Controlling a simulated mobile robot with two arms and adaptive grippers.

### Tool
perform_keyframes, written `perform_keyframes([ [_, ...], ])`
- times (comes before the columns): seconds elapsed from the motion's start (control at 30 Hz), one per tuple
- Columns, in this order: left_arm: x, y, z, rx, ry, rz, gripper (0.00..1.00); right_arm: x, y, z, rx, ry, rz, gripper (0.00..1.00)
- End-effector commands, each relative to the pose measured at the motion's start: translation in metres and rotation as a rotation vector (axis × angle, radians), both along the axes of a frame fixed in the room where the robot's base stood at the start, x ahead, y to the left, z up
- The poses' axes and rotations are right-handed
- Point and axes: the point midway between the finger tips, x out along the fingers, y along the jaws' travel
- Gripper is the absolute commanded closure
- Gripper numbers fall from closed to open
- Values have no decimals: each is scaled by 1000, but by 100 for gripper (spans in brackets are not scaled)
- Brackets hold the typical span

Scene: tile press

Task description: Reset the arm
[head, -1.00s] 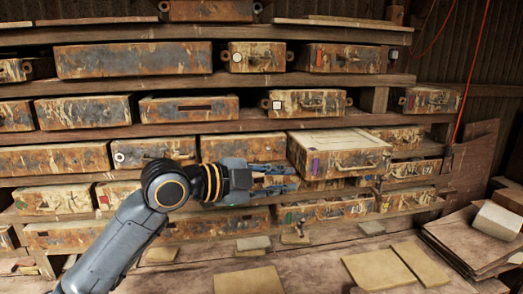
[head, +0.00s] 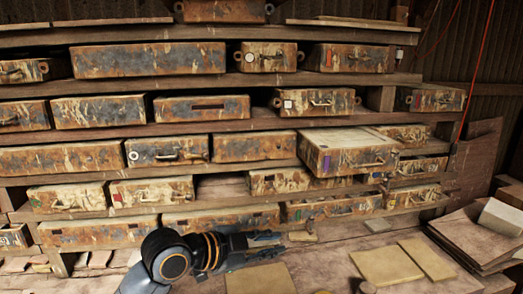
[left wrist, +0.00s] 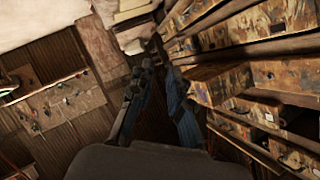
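My left gripper (head: 268,241) is low in the head view, in front of the lowest drawer row and just above the bench. In the left wrist view its two fingers (left wrist: 160,88) are spread apart with nothing between them. A rusty drawer (head: 348,152) with a purple mark stands pulled out of the rack, to the right of and above the gripper, apart from it. In the left wrist view the rusty drawer fronts (left wrist: 235,85) run along the right side. My right gripper is not in view.
The wooden rack (head: 230,82) holds rows of rusty drawers. Flat tan tiles (head: 385,267) lie on the bench (head: 315,262). A small wooden block (head: 303,237) lies close by the gripper tips. A stack of brown sheets (head: 470,237) is at the right.

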Motion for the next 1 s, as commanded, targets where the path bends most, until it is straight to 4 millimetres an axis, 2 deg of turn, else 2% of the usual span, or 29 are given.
perform_keyframes([
  [0.03,-8,4,-21,-8,54,29,82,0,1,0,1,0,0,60],
  [0.13,-25,18,-67,-20,179,124,82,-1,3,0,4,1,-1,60],
  [0.27,-58,47,-131,-33,369,294,82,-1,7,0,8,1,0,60],
  [0.4,-104,86,-193,-38,570,508,82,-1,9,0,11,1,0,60],
  [0.5,-143,116,-229,-31,701,673,82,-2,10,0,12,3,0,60],
  [0.6,-178,142,-254,-19,800,815,82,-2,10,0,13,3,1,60],
  [0.7,-209,164,-272,-4,874,935,82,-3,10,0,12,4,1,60],
  [1.0,-290,217,-298,49,1023,1231,82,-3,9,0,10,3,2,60],
])
